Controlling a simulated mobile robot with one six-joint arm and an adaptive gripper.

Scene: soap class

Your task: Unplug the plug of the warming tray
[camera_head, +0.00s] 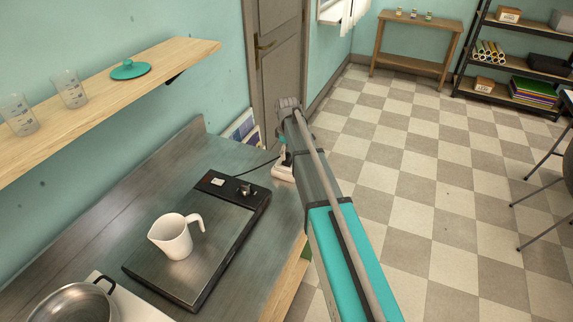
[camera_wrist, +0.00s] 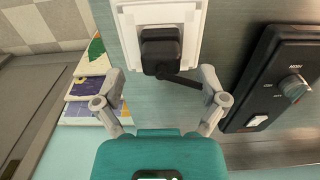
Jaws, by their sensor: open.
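The warming tray (camera_head: 200,270) lies on the metal counter in the head view, with a black control strip at its far end. Its strip with a knob (camera_wrist: 293,85) shows at the right of the wrist view. The black plug (camera_wrist: 160,50) sits in a white socket plate (camera_wrist: 190,14) in the wrist view, its cord running to the right. The white socket (camera_head: 283,172) shows in the head view, partly hidden by my arm. My gripper (camera_wrist: 160,95) is open and empty; its fingers are apart on either side of the plug's lower end, not visibly touching it.
A white pitcher (camera_head: 174,237) stands on the warming tray. A steel pan (camera_head: 75,302) sits at the near left. A wooden shelf (camera_head: 100,97) with beakers and a teal lid hangs above the counter. Colourful pictures (camera_wrist: 92,85) are left of my gripper.

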